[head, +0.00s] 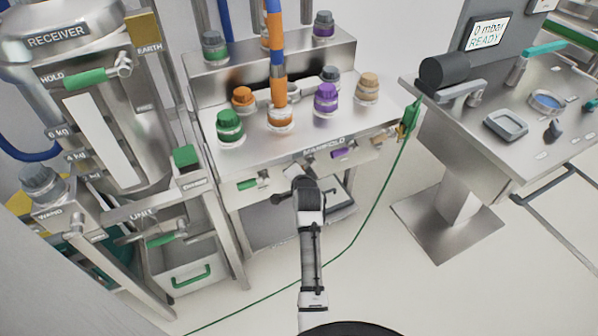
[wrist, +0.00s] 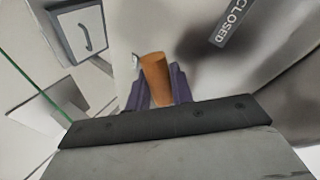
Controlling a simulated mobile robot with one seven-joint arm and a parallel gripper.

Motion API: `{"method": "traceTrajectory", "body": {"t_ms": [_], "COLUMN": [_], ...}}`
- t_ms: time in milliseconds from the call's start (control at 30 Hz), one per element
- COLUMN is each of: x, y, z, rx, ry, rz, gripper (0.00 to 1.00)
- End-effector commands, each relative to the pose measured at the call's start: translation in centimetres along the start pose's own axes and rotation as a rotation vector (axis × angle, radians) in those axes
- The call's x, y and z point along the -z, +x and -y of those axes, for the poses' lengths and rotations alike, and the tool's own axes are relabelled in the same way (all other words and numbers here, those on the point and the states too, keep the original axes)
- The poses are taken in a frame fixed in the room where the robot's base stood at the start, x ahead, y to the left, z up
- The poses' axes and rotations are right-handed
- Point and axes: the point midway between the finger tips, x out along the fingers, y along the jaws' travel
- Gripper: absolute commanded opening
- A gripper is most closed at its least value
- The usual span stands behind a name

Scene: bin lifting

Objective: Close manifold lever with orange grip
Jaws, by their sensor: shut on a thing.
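The orange grip (wrist: 155,78) of the manifold lever stands between the two dark fingers of my gripper (wrist: 158,92) in the wrist view, and the gripper is shut on it. A grey label reading CLOSED (wrist: 227,22) lies above and to the right of the grip. In the head view my gripper (head: 297,186) is at the front panel of the steel manifold bench (head: 262,157), below its MANIFOLD lettering. My own wrist hides the orange grip there. A green-grip lever (head: 247,184) is to the left and a purple-grip lever (head: 341,153) to the right.
Coloured capped ports, including a green one (head: 230,126), stand on the bench top. A blue and orange hose (head: 277,60) rises from an orange port. A green cable (head: 372,207) runs down to the floor at the right. The receiver vessel (head: 60,40) is at the left.

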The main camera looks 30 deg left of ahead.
Motion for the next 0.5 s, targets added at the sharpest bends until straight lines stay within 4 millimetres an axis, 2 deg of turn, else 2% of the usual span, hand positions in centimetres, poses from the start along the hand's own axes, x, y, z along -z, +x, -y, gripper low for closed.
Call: {"method": "traceTrajectory", "body": {"t_ms": [133, 167, 200, 500], "x": [-0.02, -0.02, -0.02, -0.01], "y": [0.01, 0.01, 0.01, -0.11], "z": [0.17, 0.17, 0.16, 0.06], "rx": [0.004, 0.004, 0.004, 0.002], "ry": [0.0, 0.0, 0.0, -0.001], "rz": [0.0, -0.001, -0.001, -0.001], "gripper": [0.0, 0.25, 0.29, 0.29]}}
